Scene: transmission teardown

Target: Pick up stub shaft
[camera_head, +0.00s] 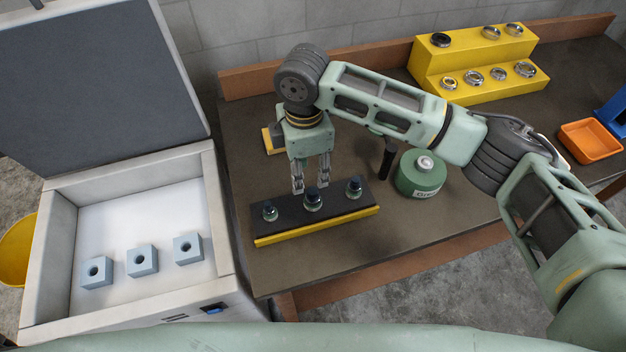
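A black rack with a yellow front edge (335,221) lies on the workbench and holds three short dark pieces upright, which look like stub shafts: a left one (270,211), a middle one (312,199) and a right one (354,187). My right gripper (311,186) points down at the rack, just above or behind the middle shaft. Its two fingers are apart with a gap between them, and nothing shows held. I cannot tell whether the fingertips touch the rack. My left gripper is not in view.
A green grease tin (421,174) stands right of the rack, near a dark upright cylinder (387,158). A yellow stepped stand (470,67) holds several rings. An orange bin (590,140) is far right. At left, an open white chest (150,230) holds three blue-grey blocks.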

